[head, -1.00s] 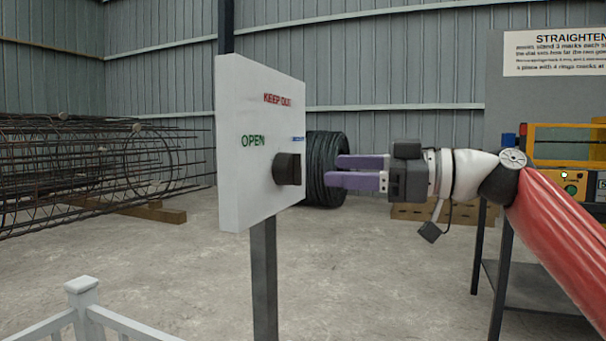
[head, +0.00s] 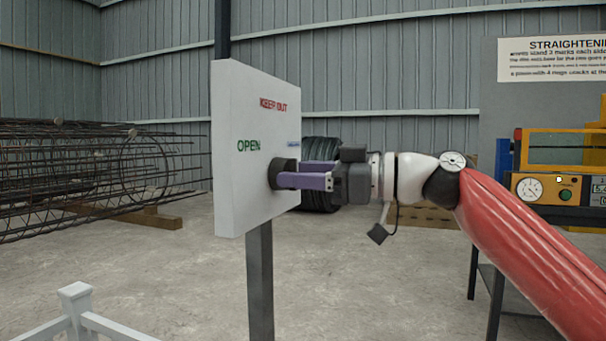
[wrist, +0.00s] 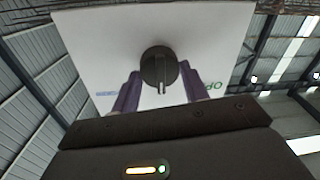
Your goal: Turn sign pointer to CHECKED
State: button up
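The white sign board (head: 240,200) shows red "KEEP OUT" at its top, green "OPEN" (head: 248,146) on the left and a small blue label (head: 294,144) on the right, too small to read. A dark round knob (head: 275,178) sits on the board; it also shows in the wrist view (wrist: 157,65). Its white pointer mark (wrist: 161,88) points down in that upside-down view, toward the KEEP OUT side. My gripper (head: 290,172) is open, its purple fingers on either side of the knob, with a small gap visible in the wrist view.
A dark post (head: 260,280) carries the board. A white railing (head: 75,300) stands at the lower left. A rebar cage (head: 80,170) lies at the left, and a dark coil (head: 322,205) sits behind my gripper. A yellow machine (head: 560,165) stands at the right.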

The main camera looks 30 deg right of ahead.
jog(key=shift+c, duration=1.4)
jog(key=shift+f+m+t, duration=0.1)
jog(key=shift+m+t, duration=0.4)
jog(key=shift+m, duration=5.6)
jog(key=o, duration=1)
